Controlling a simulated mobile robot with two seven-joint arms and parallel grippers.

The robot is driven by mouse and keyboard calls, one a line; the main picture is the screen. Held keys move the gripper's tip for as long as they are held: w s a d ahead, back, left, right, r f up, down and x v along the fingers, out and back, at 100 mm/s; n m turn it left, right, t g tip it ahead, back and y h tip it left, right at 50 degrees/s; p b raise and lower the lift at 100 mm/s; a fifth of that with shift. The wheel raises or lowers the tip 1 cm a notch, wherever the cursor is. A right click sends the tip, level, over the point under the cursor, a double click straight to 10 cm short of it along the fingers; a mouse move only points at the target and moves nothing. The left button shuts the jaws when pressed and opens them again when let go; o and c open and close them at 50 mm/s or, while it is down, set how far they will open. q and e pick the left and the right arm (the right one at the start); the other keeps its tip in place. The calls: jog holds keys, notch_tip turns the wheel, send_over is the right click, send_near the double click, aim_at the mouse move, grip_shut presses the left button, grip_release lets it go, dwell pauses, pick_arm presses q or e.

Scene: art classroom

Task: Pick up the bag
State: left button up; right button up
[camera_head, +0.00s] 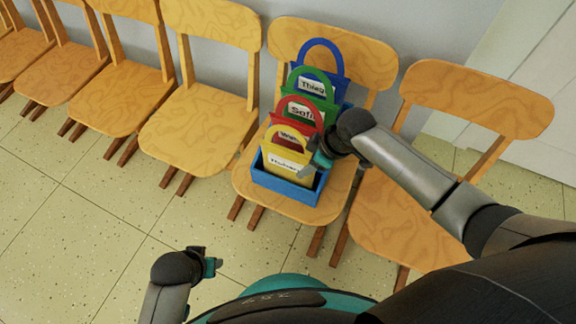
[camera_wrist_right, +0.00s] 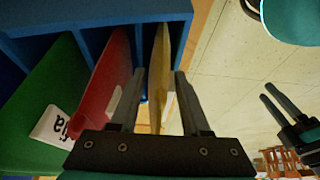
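Several bag shapes with arched handles and white name labels stand in a row in a blue crate (camera_head: 285,187) on a chair. The front one is a yellow bag (camera_head: 285,155); behind it are a red bag (camera_head: 290,132), a green bag (camera_head: 301,98) and a blue bag (camera_head: 326,69). My right gripper (camera_head: 308,168) is at the right side of the yellow bag. In the right wrist view its open fingers stand on either side of the yellow bag (camera_wrist_right: 159,65), with gaps visible. My left gripper (camera_head: 213,264) is low, away from the crate, open and empty.
The crate's chair (camera_head: 265,191) stands in a row of wooden chairs along the wall. Another chair (camera_head: 400,225) is close on the right, under my right arm. The tiled floor (camera_head: 95,205) in front is clear.

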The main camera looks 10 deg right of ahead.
grip_shut()
dwell(1.0)
